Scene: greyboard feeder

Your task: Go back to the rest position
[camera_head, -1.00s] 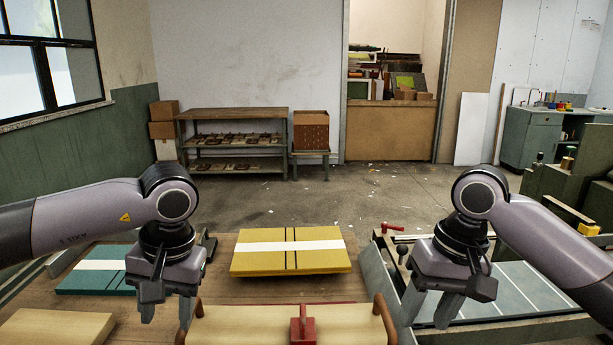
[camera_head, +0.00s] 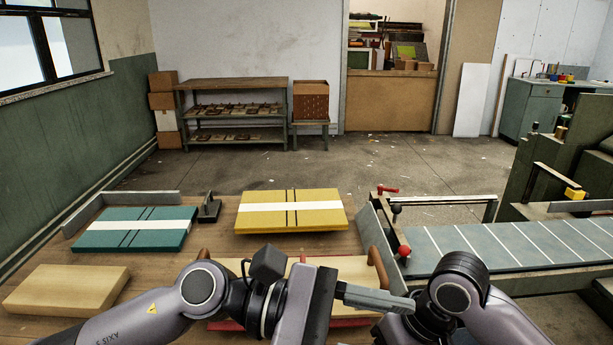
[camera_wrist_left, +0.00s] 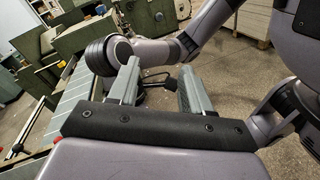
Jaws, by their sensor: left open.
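My left gripper (camera_head: 378,298) lies low across the front of the table in the head view, its fingers pointing right towards my right arm. In the left wrist view the left gripper (camera_wrist_left: 160,78) has its two fingers apart with nothing held between them. Part of my right arm shows behind those fingers. My right arm is folded low at the bottom right of the head view. The fingers of the right gripper cannot be made out there.
A yellow block with a white stripe (camera_head: 318,221) and a teal striped block (camera_head: 118,236) lie on the table (camera_head: 160,264). A plain tan block (camera_head: 50,291) lies front left. A tan board (camera_head: 330,264) with brown handles is partly hidden behind my left arm. A grey-blue striped bed (camera_head: 470,239) is at right.

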